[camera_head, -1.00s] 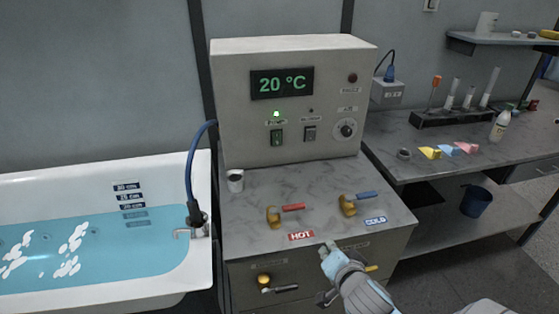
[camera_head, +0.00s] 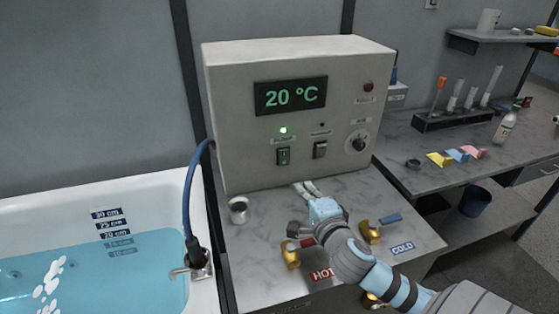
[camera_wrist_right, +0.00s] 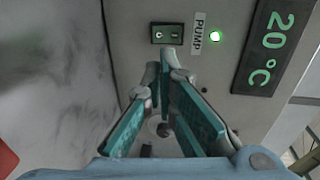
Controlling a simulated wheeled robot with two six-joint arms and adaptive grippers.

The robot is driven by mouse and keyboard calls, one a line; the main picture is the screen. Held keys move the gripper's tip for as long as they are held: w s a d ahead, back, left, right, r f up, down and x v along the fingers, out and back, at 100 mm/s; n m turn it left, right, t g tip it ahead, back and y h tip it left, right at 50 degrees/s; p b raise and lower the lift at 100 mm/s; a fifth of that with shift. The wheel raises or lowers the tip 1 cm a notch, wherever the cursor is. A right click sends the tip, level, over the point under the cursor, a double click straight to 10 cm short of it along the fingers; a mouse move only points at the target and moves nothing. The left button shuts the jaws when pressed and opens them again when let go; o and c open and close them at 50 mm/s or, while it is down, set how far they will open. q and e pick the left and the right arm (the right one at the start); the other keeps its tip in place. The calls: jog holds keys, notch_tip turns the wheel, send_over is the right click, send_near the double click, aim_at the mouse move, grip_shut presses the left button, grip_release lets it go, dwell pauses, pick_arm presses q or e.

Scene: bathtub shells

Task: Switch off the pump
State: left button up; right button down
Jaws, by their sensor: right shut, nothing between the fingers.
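The control box (camera_head: 230,130) stands on the marble-topped cabinet and its display reads 20 °C. The green pump switch (camera_head: 284,156) is on its front, under a lit green lamp (camera_head: 284,130). In the right wrist view the pump switch (camera_wrist_right: 167,34) sits beside the PUMP label (camera_wrist_right: 198,34) and the lit lamp (camera_wrist_right: 215,37). My right gripper (camera_head: 305,188) is shut and empty, low in front of the box and below the switch. In the wrist view its fingertips (camera_wrist_right: 166,72) point toward the switch, with a visible gap. My left gripper is not in view.
A second switch (camera_head: 320,150) and a round knob (camera_head: 359,144) are to the right. A small metal cup (camera_head: 238,211) stands left of my gripper. Hot and cold taps (camera_head: 371,231) are beneath and beside my right arm. The tub (camera_head: 150,188) is at left.

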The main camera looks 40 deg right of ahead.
send_near(285, 161)
jog(key=x, duration=0.6)
jog(key=shift+d, duration=0.1)
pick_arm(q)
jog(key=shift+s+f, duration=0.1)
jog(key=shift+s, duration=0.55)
pick_arm(e)
jog(key=shift+w+d, duration=0.15)
jog(key=shift+w, duration=0.25)
jog(key=shift+f, duration=0.1)
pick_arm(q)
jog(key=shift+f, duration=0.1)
pick_arm(e)
jog(key=shift+w, duration=0.1)
jog(key=t+b, duration=0.1)
jog(key=b, duration=0.2)
jog(key=f+b, duration=0.1)
jog(key=b, duration=0.3)
jog(key=t+b, duration=0.1)
jog(key=b, duration=0.3)
jog(key=shift+w+d+f+t+h, duration=0.1)
jog(key=shift+w+f+t+h, duration=0.1)
jog(key=shift+f+t+h, duration=0.1)
jog(key=shift+r, duration=0.25)
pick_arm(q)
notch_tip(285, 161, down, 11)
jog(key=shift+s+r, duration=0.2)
pick_arm(e)
jog(key=shift+r, duration=0.2)
